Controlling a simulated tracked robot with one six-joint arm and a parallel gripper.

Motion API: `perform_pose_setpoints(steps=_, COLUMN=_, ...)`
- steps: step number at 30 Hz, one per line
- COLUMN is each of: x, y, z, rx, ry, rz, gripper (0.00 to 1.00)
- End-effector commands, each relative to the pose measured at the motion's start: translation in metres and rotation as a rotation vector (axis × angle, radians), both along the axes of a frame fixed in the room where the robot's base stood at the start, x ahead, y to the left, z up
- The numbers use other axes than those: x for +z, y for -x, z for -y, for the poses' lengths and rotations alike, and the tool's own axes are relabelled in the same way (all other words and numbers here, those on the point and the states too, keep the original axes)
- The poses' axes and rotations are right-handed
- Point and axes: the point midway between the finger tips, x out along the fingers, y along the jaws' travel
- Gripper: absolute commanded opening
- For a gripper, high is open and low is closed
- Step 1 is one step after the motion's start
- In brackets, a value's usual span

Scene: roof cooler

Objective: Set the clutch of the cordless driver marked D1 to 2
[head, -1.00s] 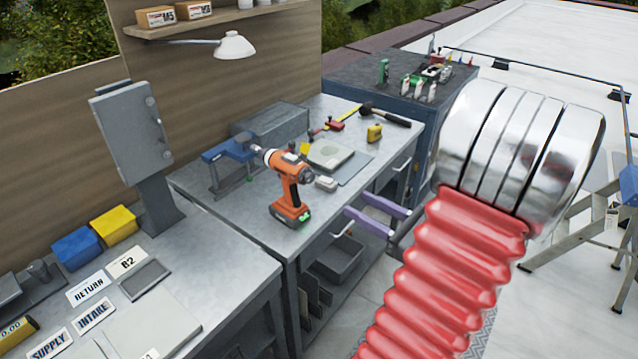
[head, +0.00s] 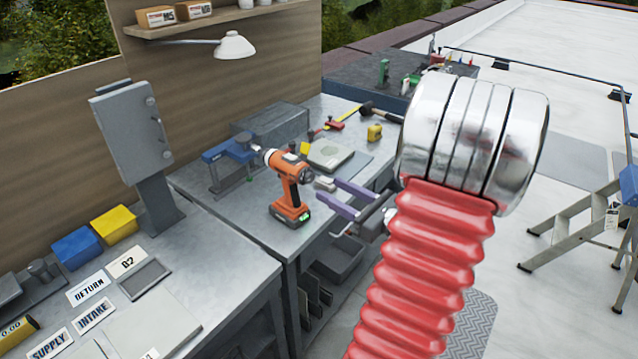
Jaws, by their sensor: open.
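The orange and black cordless driver (head: 289,190) stands upright on its battery base near the front edge of the metal workbench. A green patch shows at its base. No D1 mark or clutch number can be read at this size. My gripper (head: 328,189) has two purple fingers, open and apart, with nothing visible between them. The fingers point left toward the driver, just right of its body. In the picture a small gap shows between the fingertips and the driver; depth is hard to tell. My red ribbed arm covers part of the view at right.
A blue clamp-like tool (head: 230,150) stands left of the driver. A grey box on a post (head: 130,130) stands at left. A stepladder (head: 580,215) stands at right.

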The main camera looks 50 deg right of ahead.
Motion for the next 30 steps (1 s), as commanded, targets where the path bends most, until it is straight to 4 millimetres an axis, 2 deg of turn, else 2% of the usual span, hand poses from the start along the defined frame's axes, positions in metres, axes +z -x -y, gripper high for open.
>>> perform_pose_setpoints(steps=13, x=0.0, y=-0.049, z=-0.001, rx=0.002, ry=0.0, rz=0.0, gripper=0.42)
perform_pose_setpoints(steps=25, x=0.0, y=-0.056, z=-0.001, rx=0.0, ry=0.0, rz=-0.001, gripper=0.42)
perform_pose_setpoints(steps=30, x=0.0, y=-0.056, z=-0.001, rx=0.0, ry=0.0, rz=-0.001, gripper=0.32)
